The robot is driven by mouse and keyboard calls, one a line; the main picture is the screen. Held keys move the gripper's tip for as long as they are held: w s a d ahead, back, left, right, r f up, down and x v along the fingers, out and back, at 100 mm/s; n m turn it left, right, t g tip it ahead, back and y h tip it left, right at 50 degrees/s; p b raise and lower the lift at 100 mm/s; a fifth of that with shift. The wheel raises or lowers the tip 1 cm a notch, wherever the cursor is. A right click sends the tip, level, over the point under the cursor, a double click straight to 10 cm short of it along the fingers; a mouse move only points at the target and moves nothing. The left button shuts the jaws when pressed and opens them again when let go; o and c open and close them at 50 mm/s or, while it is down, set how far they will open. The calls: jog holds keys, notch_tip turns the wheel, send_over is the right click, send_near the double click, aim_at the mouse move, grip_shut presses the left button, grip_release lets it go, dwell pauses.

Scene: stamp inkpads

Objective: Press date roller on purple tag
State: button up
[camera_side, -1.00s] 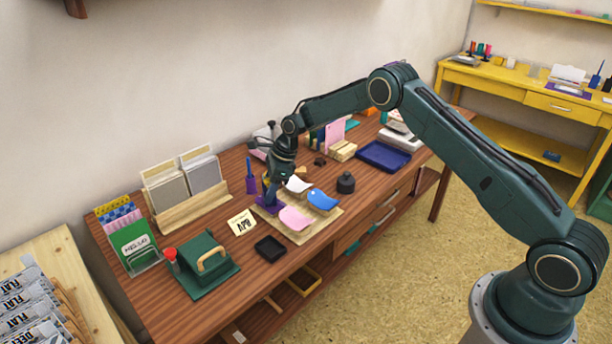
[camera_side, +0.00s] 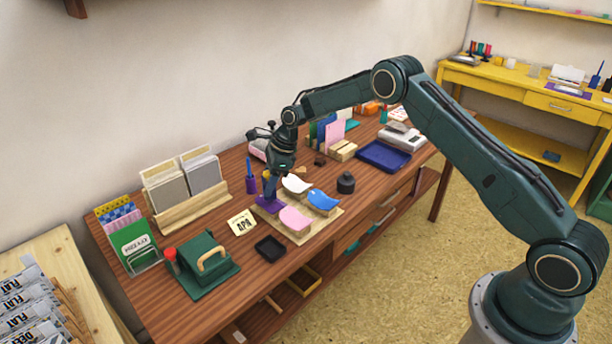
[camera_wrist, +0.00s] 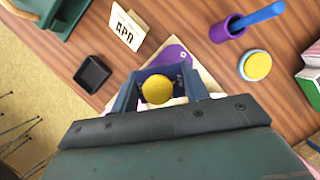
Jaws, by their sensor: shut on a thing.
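My gripper (camera_side: 271,191) is low over the purple tag (camera_side: 268,206) at the left corner of a pale wooden board. It is shut on the date roller, whose round yellow top (camera_wrist: 157,89) shows between the blue fingers in the wrist view. The roller's lower end is hidden, so I cannot tell whether it touches the tag. Part of the purple tag also shows just beyond the fingers in the wrist view (camera_wrist: 172,55). White (camera_side: 296,185), pink (camera_side: 295,219) and blue (camera_side: 322,200) tags lie on pads on the same board.
A purple cup holding a blue-handled tool (camera_wrist: 228,30) and a round yellow-topped tin (camera_wrist: 256,65) stand nearby. An APR card (camera_side: 243,224), black tray (camera_side: 270,249), green press (camera_side: 207,266) and black knobbed weight (camera_side: 346,183) surround the board.

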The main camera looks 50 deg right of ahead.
aim_at(265, 173)
jog(key=shift+r, duration=2.25)
jog(key=shift+a, duration=0.1)
